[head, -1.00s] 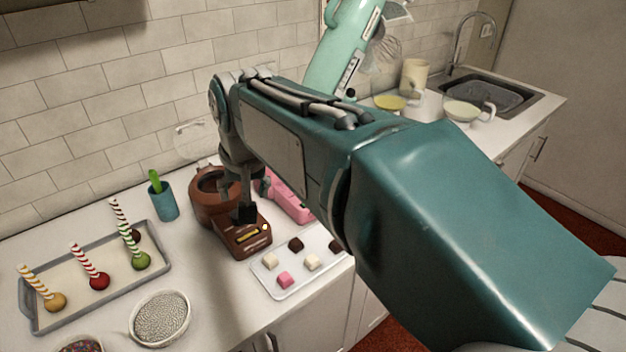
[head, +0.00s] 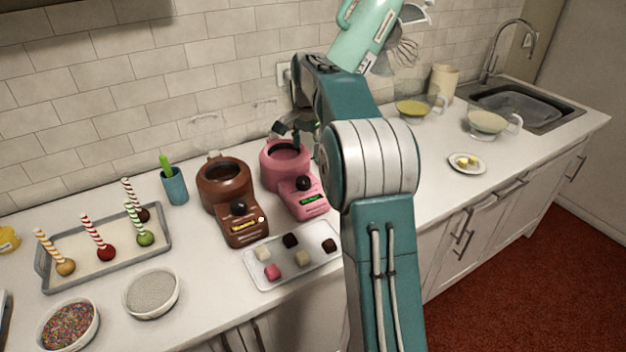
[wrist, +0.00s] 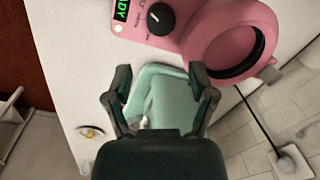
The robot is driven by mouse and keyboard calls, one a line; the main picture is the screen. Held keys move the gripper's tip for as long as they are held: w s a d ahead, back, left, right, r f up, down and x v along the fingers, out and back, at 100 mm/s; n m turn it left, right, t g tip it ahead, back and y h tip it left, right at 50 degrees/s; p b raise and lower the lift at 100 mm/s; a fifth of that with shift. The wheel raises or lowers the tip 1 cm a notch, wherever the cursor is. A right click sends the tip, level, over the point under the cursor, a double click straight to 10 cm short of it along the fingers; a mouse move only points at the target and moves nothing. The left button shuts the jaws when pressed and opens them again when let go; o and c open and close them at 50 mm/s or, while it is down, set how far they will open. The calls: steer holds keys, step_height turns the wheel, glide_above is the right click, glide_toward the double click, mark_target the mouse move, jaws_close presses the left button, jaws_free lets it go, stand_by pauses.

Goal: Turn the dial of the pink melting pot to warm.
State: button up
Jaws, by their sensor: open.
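The pink melting pot (head: 309,207) stands at the middle of the counter, against the right side of the brown melting pot (head: 240,228). Its black dial (head: 303,183) is on the front slope, above a lit green display (head: 314,199). In the wrist view the dial (wrist: 160,18) has a pale pointer mark; its small labels are unreadable, and the display (wrist: 121,10) is cut off, showing "DY". My gripper (head: 288,134) is above the rear of the pink pot, apart from the dial. In the wrist view my gripper (wrist: 162,88) is open and empty.
The brown pot has a black dial (head: 238,208) and a yellow-lit display. A chocolate tray (head: 270,283) lies in front. A mint stand mixer (head: 362,35) stands close behind my arm. A cake-pop tray (head: 165,243) and green-handled cup (head: 175,187) are left.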

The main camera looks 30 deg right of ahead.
glide_above(304, 179)
steer(key=f, duration=0.4)
steer(key=shift+s+a, duration=0.25)
steer(key=shift+a, duration=0.15)
steer(key=f, duration=0.3)
steer(key=d+f, duration=0.1)
steer(key=f, duration=0.2)
steer(key=shift+w+d, duration=0.2)
steer(key=shift+a+f, duration=0.2)
steer(key=shift+a, duration=0.35)
steer(key=c, duration=0.6)
steer(key=shift+d, duration=0.2)
steer(key=shift+c, duration=1.3)
